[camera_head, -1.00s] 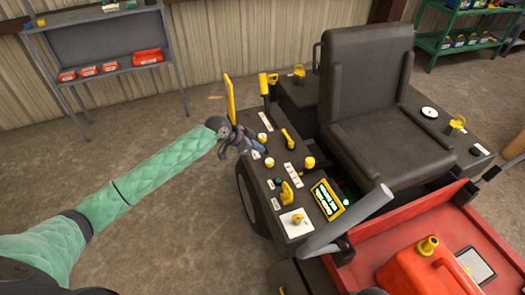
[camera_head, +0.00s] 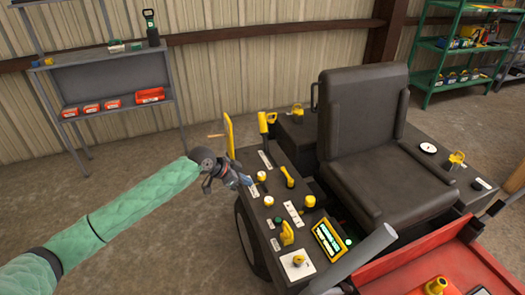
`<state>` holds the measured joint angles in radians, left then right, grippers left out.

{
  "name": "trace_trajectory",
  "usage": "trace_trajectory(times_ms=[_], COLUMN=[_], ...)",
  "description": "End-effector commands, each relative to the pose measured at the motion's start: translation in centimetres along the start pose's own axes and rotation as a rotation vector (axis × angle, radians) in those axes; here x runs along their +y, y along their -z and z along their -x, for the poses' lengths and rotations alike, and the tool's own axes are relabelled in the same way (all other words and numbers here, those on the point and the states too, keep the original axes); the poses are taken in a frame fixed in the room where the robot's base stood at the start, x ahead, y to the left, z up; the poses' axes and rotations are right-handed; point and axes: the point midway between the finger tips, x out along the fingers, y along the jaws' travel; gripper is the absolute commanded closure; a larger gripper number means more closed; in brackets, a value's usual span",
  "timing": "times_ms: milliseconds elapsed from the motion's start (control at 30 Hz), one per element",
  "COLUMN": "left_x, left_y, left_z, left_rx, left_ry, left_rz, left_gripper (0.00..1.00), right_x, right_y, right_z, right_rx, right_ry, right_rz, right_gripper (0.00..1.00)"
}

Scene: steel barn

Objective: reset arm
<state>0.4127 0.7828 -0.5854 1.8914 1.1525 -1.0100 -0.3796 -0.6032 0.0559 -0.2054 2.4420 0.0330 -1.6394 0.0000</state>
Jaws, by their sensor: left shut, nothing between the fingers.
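My left arm comes in from the left in a green quilted sleeve. My left gripper (camera_head: 236,177) is shut and empty. It appears over the left edge of the vehicle's control console (camera_head: 278,220), close to the yellow lever at the back; I cannot tell whether it touches the console. The console carries yellow knobs, levers and a lit display (camera_head: 329,240). My right gripper is not in view.
A black seat (camera_head: 375,140) stands right of the console. A red tray (camera_head: 430,262) with a red can (camera_head: 436,287) is at the lower right. A grey shelf (camera_head: 105,80) and a green shelf (camera_head: 465,50) stand at the back. Floor left of the vehicle is clear.

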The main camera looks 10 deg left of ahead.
Motion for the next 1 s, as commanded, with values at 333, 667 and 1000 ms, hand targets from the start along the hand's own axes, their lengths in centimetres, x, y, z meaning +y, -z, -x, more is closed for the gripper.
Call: trace_trajectory(times_ms=[333,667,1000], left_x=[-0.2,-0.9,2.9], left_y=[-1.8,-1.4,1.5], left_z=[0.1,3.7,6.1], left_rx=[-0.094,-0.267,-0.282], left_ry=[0.015,0.229,0.448], left_rz=[0.070,0.020,0.036], left_gripper=[1.00,1.00,1.00], right_x=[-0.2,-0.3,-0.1], right_y=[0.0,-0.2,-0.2], right_z=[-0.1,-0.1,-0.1], right_rx=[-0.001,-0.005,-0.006], right_ry=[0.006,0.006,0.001], right_rz=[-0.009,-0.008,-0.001], right_gripper=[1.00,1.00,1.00])
